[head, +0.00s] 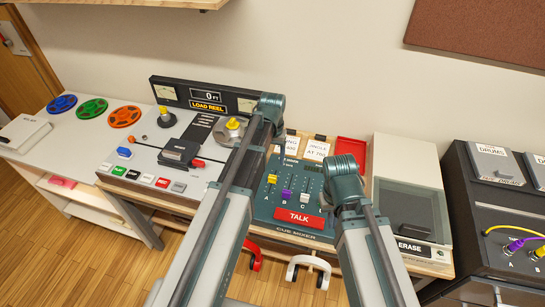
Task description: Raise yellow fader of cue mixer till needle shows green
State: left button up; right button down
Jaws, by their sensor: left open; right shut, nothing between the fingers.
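The teal cue mixer (263,209) stands on the desk between my two forearms. Its yellow fader (272,179) sits in the leftmost slot, above label A, higher than the purple fader (287,194) and the white fader (304,198). A red TALK button (299,217) is at the front. My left gripper (283,152) is over the mixer's back edge, mostly hidden by its wrist; it is open and apart from the yellow fader. My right gripper (327,197) is low over the mixer's right side, largely hidden by its wrist; it is shut and empty. I cannot read a needle on the mixer.
Left is a tape machine (145,160) with two meters on its back panel (205,97). An erase box (412,205) stands right of the mixer, and a dark patch unit (490,225) with cables is at far right. Cards (317,149) and a red tray (350,148) lie behind.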

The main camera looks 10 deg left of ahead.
pick_arm(q)
notch_tip(320, 180, up, 4)
jog(key=p, duration=0.2)
jog(key=shift+p, duration=0.35)
pick_arm(e)
notch_tip(320, 180, up, 4)
jog(key=shift+f, duration=0.1)
pick_arm(q)
jog(key=shift+f, duration=0.15)
jog(key=shift+s+d, duration=0.1)
jog(key=s+d+m, duration=0.1)
jog(key=s+d, duration=0.2)
jog(key=s, duration=0.3)
jog(key=s+d+m, duration=0.1)
jog(key=s+d, duration=0.2)
jog(key=s, duration=0.4)
jog(key=s+d+m+y, duration=0.1)
jog(key=s+d, duration=0.3)
jog(key=s, duration=0.2)
jog(key=shift+s, duration=0.2)
jog(key=shift+d, duration=0.1)
jog(key=shift+c, duration=0.3)
